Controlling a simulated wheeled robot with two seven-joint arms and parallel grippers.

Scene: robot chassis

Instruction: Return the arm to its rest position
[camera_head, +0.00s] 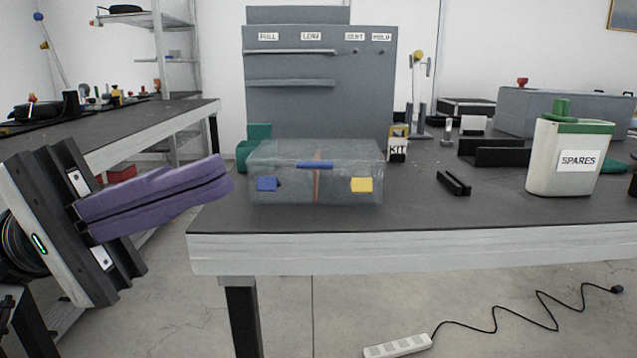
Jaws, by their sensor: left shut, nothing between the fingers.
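My left gripper (230,178) comes in from the left, with two long purple fingers pressed together and nothing between them. It hangs beside the left front corner of the dark-topped workbench (430,217), to the left of a clear lidded box, with a small gap between the fingertips and the box in the picture. My right gripper is out of view.
The clear box (340,190) holds a blue and a yellow piece on either side of a divider. A white SPARES container (565,160) with a green lid stands at the right. A grey cabinet (320,95) stands behind. A power strip (398,346) lies on the floor.

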